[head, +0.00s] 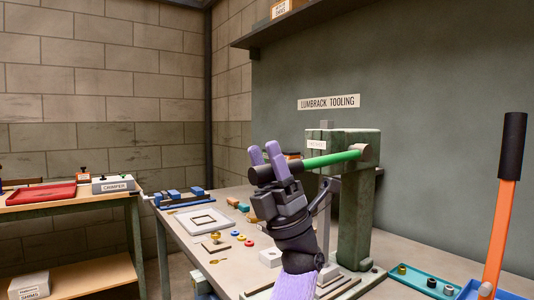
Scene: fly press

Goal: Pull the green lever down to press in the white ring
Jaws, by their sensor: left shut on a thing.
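The green lever (332,159) sticks out to the left from a pivot on the dark green press (357,205), nearly level with its left end a little lower. My left gripper (265,160), with purple fingers, is shut on the lever's dark grip (261,174) at that left end. The fingers point up past the grip. My wrist and forearm cover part of the press's front and base. I cannot make out the white ring; the space under the ram is largely hidden behind my arm. My right gripper is not in view.
The workbench (180,232) carries a pale square frame (203,220), several small coloured rings (241,238) and a blue tool (180,197). An orange lever with a black grip (511,145) stands at the right, beside a teal tray (425,280). A shelf (300,28) hangs above.

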